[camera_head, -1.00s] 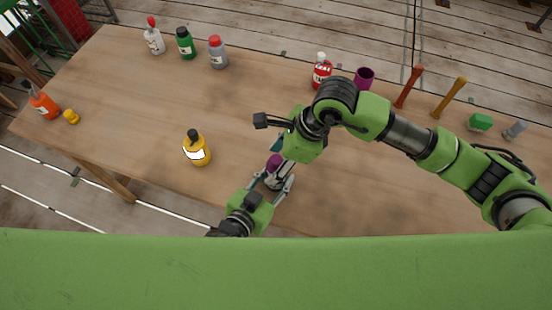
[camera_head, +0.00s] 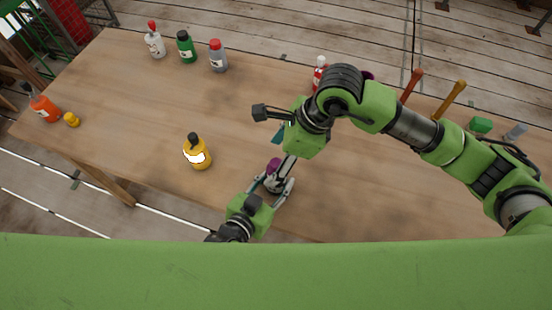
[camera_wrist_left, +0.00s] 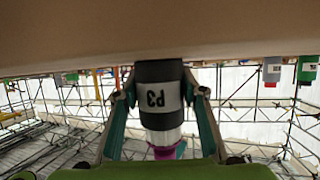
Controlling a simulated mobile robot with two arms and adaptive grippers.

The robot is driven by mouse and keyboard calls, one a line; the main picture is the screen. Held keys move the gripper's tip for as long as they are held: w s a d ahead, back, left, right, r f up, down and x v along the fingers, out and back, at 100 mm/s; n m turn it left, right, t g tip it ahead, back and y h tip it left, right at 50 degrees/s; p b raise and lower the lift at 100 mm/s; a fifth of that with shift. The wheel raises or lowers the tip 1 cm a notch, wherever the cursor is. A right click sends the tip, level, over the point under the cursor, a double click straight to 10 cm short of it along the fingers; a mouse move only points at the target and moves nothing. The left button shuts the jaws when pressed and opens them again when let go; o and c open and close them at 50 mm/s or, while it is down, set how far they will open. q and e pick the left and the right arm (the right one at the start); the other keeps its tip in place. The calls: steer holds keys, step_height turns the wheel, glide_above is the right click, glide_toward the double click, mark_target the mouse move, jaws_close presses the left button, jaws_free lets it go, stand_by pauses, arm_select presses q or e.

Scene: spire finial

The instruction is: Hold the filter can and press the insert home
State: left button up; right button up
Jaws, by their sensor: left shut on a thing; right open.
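The filter can (camera_wrist_left: 158,95), dark grey with a white band marked P3, appears upside down in the left wrist view. In the head view the can (camera_head: 271,185) is small near the table's front edge. My left gripper (camera_head: 275,183) is shut on it, one finger on each side. The purple insert (camera_head: 273,165) shows at the can's top, and also in the left wrist view (camera_wrist_left: 168,152). How deep it sits is unclear. My right gripper (camera_head: 284,150) is open above and beside the insert, partly hidden by its own wrist.
A yellow bottle (camera_head: 197,153) stands left of the can. Several bottles line the back edge, including a red one (camera_head: 319,75). A purple piece (camera_head: 368,76) is mostly behind my right arm. The table's left middle is clear.

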steer(key=shift+r, duration=1.8)
jaws_close()
steer(key=shift+f, duration=0.25)
steer(key=shift+f, duration=1.3)
steer(key=shift+r, duration=3.55)
